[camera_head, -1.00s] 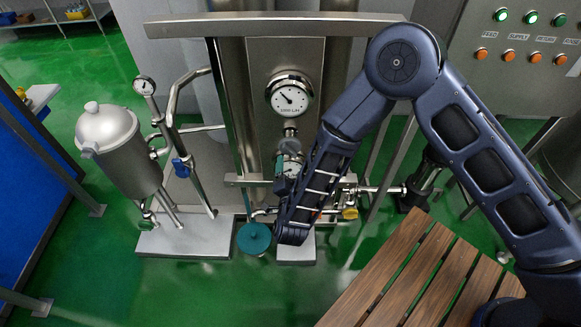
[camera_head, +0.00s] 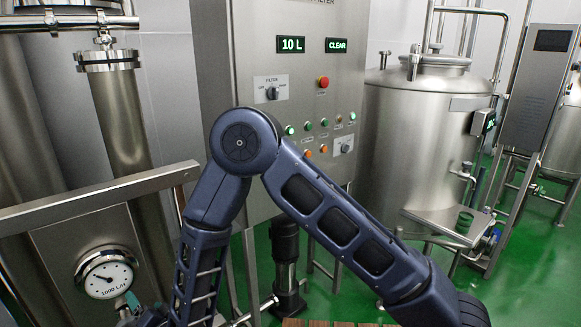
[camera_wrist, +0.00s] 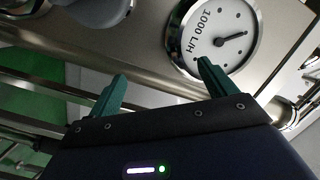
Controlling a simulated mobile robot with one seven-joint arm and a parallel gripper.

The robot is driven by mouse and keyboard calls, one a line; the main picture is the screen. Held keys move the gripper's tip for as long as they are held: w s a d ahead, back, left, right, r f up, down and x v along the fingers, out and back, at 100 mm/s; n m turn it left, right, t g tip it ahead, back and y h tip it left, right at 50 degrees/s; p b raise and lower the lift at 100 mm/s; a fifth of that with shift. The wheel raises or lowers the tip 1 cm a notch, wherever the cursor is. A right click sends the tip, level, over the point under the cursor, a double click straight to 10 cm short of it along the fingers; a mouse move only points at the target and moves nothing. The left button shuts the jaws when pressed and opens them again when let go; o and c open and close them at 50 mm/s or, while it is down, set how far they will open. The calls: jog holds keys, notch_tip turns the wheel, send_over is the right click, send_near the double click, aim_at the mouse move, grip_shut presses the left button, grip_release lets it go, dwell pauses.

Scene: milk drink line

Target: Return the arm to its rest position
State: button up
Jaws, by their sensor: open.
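My arm is bent in front of me in the head view, its elbow high and its forearm hanging down to the left. My gripper (camera_wrist: 161,88) shows in the wrist view with its two green fingers apart and nothing between them. A round white gauge (camera_wrist: 213,38) marked 1000 L/H is just beyond the right finger. The same kind of gauge also shows in the head view (camera_head: 106,276) at lower left. In the head view the gripper is mostly cut off at the bottom edge, near that gauge.
A control cabinet (camera_head: 219,75) with lit 10 L and CLEAR displays stands behind my elbow. A steel tank (camera_head: 420,125) is to the right. A steel rail (camera_head: 95,198) crosses at left, close to my forearm. Green floor (camera_head: 540,270) is open at right.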

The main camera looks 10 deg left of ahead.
jog(key=w+d+r+n+h, duration=0.1)
jog(key=w+d+r, duration=0.2)
jog(key=w+r, duration=0.3)
jog(key=w+d+r+g, duration=0.1)
jog(key=w+d+r, duration=0.2)
jog(key=w, duration=0.5)
jog(key=w+d+r+n+h, duration=0.1)
jog(key=w+d+r, duration=0.2)
jog(key=w+r, duration=0.3)
jog(key=w+d+r+h, duration=0.2)
jog(key=w+d+r, duration=0.3)
jog(key=d, duration=0.4)
jog(key=w+d+r+h, duration=0.2)
jog(key=w+d+r, duration=0.1)
jog(key=w+d, duration=0.55)
jog(key=s+d+r+g+h, duration=0.1)
jog(key=s+d+r+h, duration=0.15)
jog(key=d, duration=1.15)
jog(key=s+d+r+g+h, duration=0.1)
jog(key=d+r+h, duration=0.15)
jog(key=d, duration=1.15)
jog(key=s+d+r+m+g+h, duration=0.1)
jog(key=s+d+g+h, duration=0.1)
jog(key=s+d, duration=1.3)
jog(key=shift+s+d+r+g+h, duration=0.35)
jog(key=shift+d+h, duration=0.25)
jog(key=shift+d, duration=0.65)
jog(key=shift+w, duration=0.1)
